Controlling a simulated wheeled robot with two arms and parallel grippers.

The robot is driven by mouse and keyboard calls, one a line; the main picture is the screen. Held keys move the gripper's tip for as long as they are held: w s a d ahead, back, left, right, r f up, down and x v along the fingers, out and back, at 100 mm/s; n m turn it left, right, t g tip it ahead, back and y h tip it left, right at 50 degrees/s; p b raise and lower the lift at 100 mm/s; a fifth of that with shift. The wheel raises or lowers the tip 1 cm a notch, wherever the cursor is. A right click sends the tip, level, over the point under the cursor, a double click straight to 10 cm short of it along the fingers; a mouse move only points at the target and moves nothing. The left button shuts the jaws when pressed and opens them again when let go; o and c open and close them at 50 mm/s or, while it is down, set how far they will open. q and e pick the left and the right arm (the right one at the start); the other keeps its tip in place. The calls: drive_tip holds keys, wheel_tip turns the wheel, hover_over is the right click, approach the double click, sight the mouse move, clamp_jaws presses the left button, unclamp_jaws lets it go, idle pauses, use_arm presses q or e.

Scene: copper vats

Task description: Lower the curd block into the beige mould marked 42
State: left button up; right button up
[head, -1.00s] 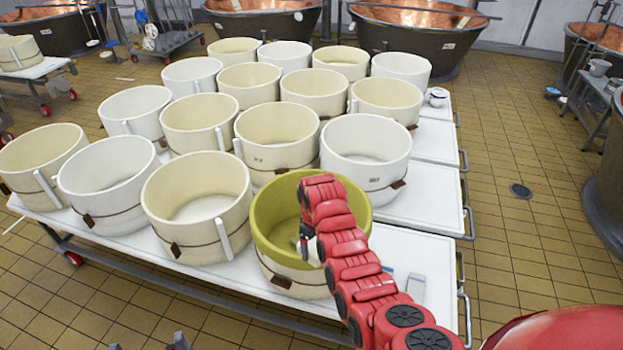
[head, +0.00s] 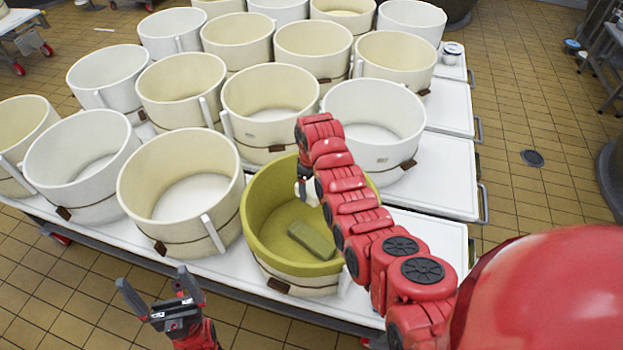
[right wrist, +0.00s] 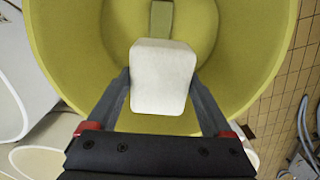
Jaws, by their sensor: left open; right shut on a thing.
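My right gripper (right wrist: 160,88) is shut on the white curd block (right wrist: 162,62), with one finger on each side. In the right wrist view the block is over the open mouth of a mould with an olive-green inside (head: 261,205). In the head view my right arm hides most of the block and gripper. A green oblong piece (head: 312,240) lies on the floor of that mould. A beige mould (head: 268,112) behind it bears a small mark, too small to read, so I cannot tell which mould is 42. My left gripper (head: 160,292) is open and empty, in front of the table.
Several beige and white moulds stand close together on white-topped tables. A beige mould (head: 182,190) stands left of the olive one, and a white mould (head: 373,125) is behind it to the right.

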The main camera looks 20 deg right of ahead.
drive_tip(key=shift+f, duration=0.55)
wheel_tip(320, 180, down, 3)
drive_tip(key=shift+w+f+b, duration=0.15)
drive_tip(key=shift+f+b, duration=0.05)
drive_tip(key=shift+b, duration=0.8)
wheel_tip(320, 180, down, 21)
drive_tip(key=b, duration=1.7)
drive_tip(key=shift+r, duration=0.1)
drive_tip(key=shift+f+b, duration=0.9)
drive_tip(key=shift+f, duration=0.1)
drive_tip(key=shift+f+b, duration=0.85)
drive_tip(key=o, duration=1.5)
drive_tip(key=shift+o, duration=0.2)
drive_tip(key=shift+r, duration=0.15)
